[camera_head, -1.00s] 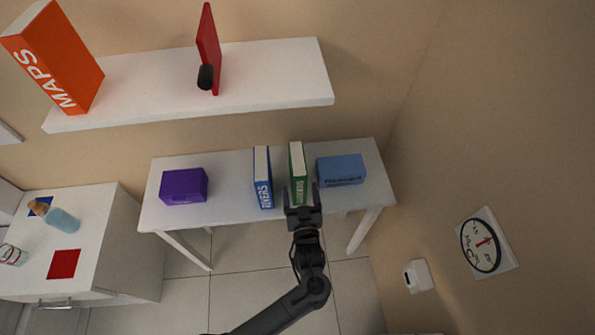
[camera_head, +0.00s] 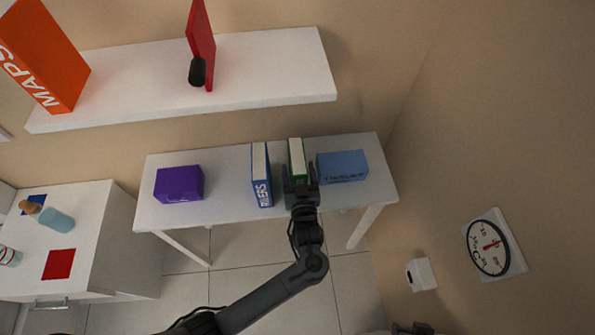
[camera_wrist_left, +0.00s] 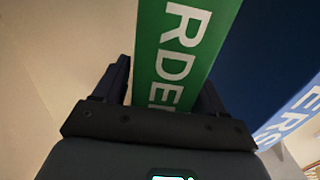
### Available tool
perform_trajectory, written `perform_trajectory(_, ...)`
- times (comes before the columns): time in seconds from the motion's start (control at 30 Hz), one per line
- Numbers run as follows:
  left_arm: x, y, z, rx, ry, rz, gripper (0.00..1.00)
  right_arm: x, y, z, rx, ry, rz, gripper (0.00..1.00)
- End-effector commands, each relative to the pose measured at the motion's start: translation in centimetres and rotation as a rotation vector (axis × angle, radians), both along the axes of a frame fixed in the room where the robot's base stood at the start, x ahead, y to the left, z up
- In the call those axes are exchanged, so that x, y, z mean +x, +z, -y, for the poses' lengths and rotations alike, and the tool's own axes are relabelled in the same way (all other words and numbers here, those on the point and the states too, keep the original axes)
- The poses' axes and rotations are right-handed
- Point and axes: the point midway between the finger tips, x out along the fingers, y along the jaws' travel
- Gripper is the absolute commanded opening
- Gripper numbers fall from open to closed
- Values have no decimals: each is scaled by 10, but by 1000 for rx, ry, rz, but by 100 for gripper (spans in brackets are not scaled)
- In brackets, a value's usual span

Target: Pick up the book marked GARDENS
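The green book (camera_head: 297,155) marked GARDENS stands upright on the white table, its white page edges facing up. In the left wrist view its green spine (camera_wrist_left: 180,45) shows large white letters, partly cut off. My left gripper (camera_head: 300,180) is at the spine end of the book and covers its label in the head view. In the left wrist view its two fingers (camera_wrist_left: 165,85) are on either side of the spine, with a thin gap showing at the left finger. A dark part at the bottom edge of the head view may be my right gripper (camera_head: 411,329); its fingers are not clear.
A blue book (camera_head: 261,178) marked RIVERS stands close on the left of the green one. A blue box (camera_head: 342,166) is close on its right. A purple box (camera_head: 180,184) is farther left on the white table (camera_head: 222,180). A white shelf (camera_head: 260,70) hangs above.

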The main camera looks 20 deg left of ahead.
Motion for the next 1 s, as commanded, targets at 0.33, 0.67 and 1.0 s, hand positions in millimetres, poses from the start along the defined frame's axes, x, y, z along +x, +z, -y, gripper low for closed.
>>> perform_trajectory(0.33, 0, 0, 0, 0, 0, 1, 16, -1, -1, 0, 0, 0, -3, 43)
perform_trajectory(0.67, 1, 3, 0, 0, 0, 4, 4, -1, 0, 0, -2, 2, -3, 43)
perform_trajectory(1.0, 1, 45, 0, -4, 0, 8, 4, -1, 14, 2, -7, 4, -1, 43)
